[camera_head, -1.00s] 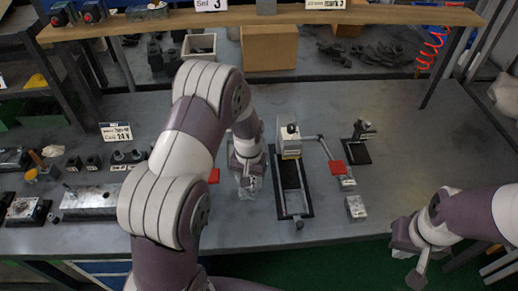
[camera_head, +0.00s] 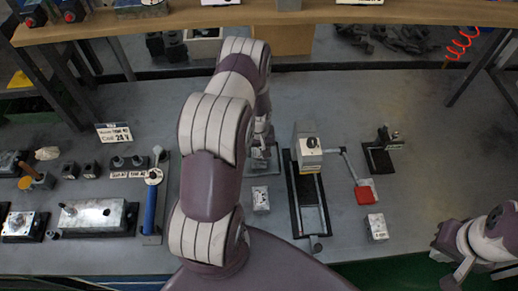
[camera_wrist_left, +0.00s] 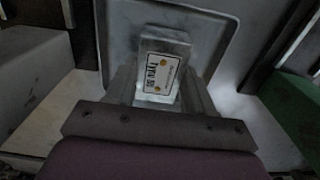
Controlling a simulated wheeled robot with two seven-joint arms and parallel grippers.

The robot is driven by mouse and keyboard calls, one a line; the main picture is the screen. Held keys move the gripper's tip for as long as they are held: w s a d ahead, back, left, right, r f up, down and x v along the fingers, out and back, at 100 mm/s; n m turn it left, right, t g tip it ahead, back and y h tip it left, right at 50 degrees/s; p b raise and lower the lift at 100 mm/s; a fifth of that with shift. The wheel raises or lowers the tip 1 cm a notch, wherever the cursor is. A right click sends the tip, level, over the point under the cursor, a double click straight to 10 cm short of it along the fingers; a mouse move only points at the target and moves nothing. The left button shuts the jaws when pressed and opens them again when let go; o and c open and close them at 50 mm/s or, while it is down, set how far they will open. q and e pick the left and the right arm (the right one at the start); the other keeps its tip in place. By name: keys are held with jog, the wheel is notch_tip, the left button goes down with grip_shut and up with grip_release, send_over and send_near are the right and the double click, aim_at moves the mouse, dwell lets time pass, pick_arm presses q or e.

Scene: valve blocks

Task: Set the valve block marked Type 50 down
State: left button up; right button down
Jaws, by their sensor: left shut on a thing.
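A small pale valve block (camera_wrist_left: 162,68) with a white label sits between the fingers of my left gripper (camera_wrist_left: 158,90) in the left wrist view. The label print is too blurred to read surely. My left gripper is shut on it, above or on a square grey plate (camera_wrist_left: 205,22); contact is unclear. In the head view my left gripper (camera_head: 262,140) is partly behind my arm, with the plate (camera_head: 273,168) below. Two similar blocks stand on the table, one nearer (camera_head: 261,199), one at right (camera_head: 377,228). My right gripper (camera_head: 450,258) is open and empty at lower right.
A press-like fixture on a black frame (camera_head: 308,190) stands right of my left gripper. Beside it are a red pad (camera_head: 365,193) and a small black stand (camera_head: 382,155). A blue-handled tool (camera_head: 151,205) and several parts lie at left. The right table area is clear.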

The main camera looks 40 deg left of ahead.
pick_arm(q)
jog(key=shift+d+f, duration=0.1)
jog(key=shift+f, duration=0.15)
jog(key=shift+f, duration=0.1)
jog(key=o, duration=1)
jog(key=shift+s+f, duration=0.1)
jog(key=shift+c, duration=0.2)
jog(key=o, duration=0.4)
